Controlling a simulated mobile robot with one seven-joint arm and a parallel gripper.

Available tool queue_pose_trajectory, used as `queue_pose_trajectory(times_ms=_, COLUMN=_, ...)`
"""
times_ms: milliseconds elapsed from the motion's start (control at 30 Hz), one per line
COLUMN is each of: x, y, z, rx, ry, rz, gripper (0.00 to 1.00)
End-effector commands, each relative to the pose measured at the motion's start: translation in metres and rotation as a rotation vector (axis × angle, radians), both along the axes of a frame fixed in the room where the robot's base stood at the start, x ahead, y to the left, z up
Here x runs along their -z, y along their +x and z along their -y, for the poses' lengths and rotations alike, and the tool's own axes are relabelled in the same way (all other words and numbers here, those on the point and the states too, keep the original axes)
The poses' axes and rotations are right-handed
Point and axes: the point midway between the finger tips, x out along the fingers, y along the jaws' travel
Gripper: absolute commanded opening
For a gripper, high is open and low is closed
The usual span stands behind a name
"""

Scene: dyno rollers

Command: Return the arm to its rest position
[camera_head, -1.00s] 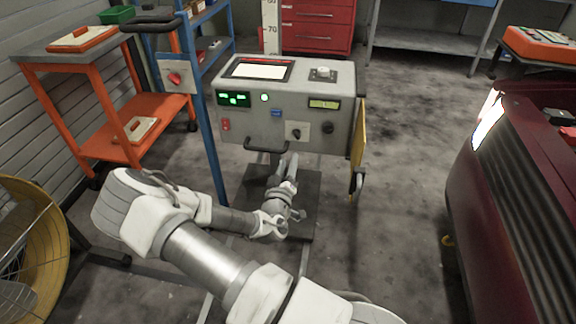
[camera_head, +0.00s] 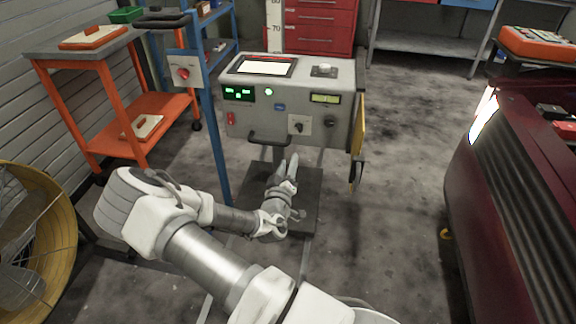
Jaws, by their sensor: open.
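My arm reaches in from the bottom of the head view, bends at an elbow on the left and runs back right to my gripper (camera_head: 287,170). My gripper is open, with its two grey fingers pointing up and away from me. I see nothing between the fingers. It is in front of and below the grey control console (camera_head: 290,105), over the dark base plate (camera_head: 312,190) of its stand. The fingertips appear just below the console's front edge, to the right of its black handle (camera_head: 268,138). I cannot tell the exact gap between them.
A blue post with a red-knob switch box (camera_head: 184,70) stands left of the console. An orange cart (camera_head: 150,118) and a yellow-rimmed fan (camera_head: 62,235) are further left. A dark red car (camera_head: 470,190) fills the right. Floor between console and car is clear.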

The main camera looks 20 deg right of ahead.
Motion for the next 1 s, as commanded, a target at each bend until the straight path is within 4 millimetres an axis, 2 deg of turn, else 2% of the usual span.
queue_pose_trajectory(times_ms=667, x=0.0, y=0.0, z=0.001, rx=0.008, ry=0.019, rz=-0.004, gripper=0.45)
queue_pose_trajectory(times_ms=867, x=0.004, y=-0.004, z=0.001, rx=0.081, ry=0.199, rz=-0.054, gripper=0.45)
queue_pose_trajectory(times_ms=1000, x=0.006, y=-0.008, z=-0.008, rx=0.133, ry=0.392, rz=-0.117, gripper=0.45)
